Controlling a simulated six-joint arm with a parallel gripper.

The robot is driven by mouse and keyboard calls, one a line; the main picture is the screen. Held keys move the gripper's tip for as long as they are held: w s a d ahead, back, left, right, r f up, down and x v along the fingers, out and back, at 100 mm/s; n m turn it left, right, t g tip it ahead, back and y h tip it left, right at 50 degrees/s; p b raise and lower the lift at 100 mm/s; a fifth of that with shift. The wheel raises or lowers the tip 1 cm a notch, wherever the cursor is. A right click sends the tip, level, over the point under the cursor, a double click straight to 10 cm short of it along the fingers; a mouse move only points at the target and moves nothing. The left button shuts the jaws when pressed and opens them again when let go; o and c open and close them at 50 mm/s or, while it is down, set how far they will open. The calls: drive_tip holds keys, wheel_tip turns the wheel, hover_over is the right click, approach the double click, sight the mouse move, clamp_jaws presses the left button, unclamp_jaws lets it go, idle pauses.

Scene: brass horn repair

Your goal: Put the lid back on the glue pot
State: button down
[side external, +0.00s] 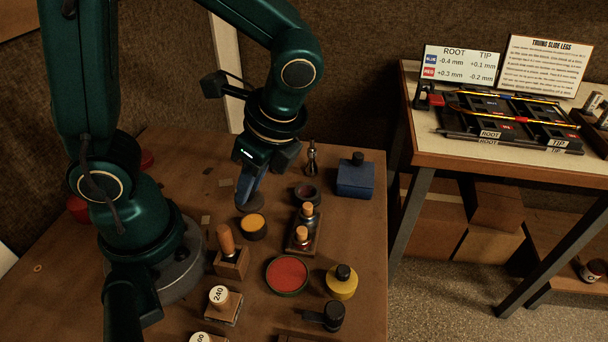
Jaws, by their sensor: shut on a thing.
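My gripper (249,190) points down over the wooden bench, its blue fingers shut on a small dark round lid (251,204). The lid is held roughly level, just behind and above a short dark pot with an amber top surface (253,224), which looks like the open glue pot. The lid and the pot look apart, though their exact gap is hard to judge from this side. The fingers hide part of the lid's top.
Close right are a small dark round pot (307,192) and a holder with cork-topped bottles (304,230). A wooden-handled tool in a block (229,255) stands front left. A red dish (287,275), yellow jar (342,282) and blue bottle (356,178) stand further out.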

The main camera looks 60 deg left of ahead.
sight(256, 202)
drive_tip(key=shift+f, duration=2.4)
drive_tip(key=shift+f, duration=0.15)
idle(0.4)
drive_tip(key=shift+c, duration=1)
unclamp_jaws()
drive_tip(key=shift+r, duration=3.5)
